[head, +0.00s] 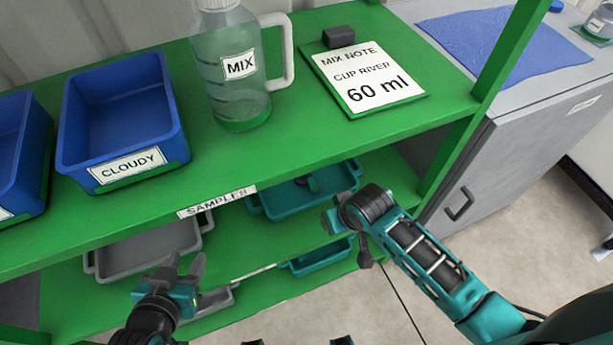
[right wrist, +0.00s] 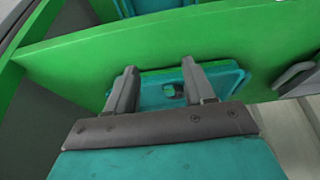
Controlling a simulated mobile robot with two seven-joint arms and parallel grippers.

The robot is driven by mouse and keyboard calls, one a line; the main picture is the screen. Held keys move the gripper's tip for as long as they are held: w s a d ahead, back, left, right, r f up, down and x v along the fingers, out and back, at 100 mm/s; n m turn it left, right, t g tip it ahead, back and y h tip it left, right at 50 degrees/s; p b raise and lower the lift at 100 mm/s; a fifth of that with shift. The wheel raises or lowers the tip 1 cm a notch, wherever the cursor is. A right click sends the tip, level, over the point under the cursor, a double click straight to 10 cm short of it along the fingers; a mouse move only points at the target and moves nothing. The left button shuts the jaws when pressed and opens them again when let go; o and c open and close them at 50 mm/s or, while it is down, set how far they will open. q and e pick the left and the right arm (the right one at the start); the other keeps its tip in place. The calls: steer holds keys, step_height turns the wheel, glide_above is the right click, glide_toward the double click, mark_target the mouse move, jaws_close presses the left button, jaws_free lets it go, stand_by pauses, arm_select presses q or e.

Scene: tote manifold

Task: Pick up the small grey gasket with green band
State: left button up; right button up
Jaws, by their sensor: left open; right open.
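No gasket can be made out for certain. In the right wrist view a small dark piece with a green-teal part (right wrist: 172,92) lies in a teal tray (right wrist: 236,76), seen between my right fingers; it is too small to identify. My right gripper (right wrist: 160,67) is open and empty, above or in front of that tray. In the head view the right wrist hides most of it. My left gripper (head: 185,263) is open and empty in front of the lower shelf, near a grey tray (head: 150,250).
The green rack's top shelf (head: 270,155) holds a blue CLOUDY bin (head: 120,100), a MIX jug (head: 228,75) and a note board (head: 365,75). A grey cabinet (head: 520,150) stands right.

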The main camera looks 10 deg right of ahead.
steer(key=b, duration=0.2)
glide_toward(314, 186)
step_height(314, 186, down, 4)
steer(key=shift+r, duration=0.25)
steer(key=shift+w, duration=0.4)
steer(key=b+x, duration=0.1)
steer(key=x, duration=0.1)
steer(key=b+x, duration=0.1)
steer(key=x, duration=0.1)
steer(key=shift+w+a+f, duration=0.1)
steer(key=shift+w, duration=0.25)
steer(key=shift+w+f, duration=0.15)
steer(key=shift+f, duration=0.1)
arm_select(q)
steer(key=shift+w+d+f, duration=0.2)
steer(key=shift+d+f, duration=0.25)
steer(key=shift+d, duration=0.05)
steer(key=shift+w+d+f, duration=0.15)
steer(key=shift+d+f, duration=0.3)
arm_select(e)
jaws_close()
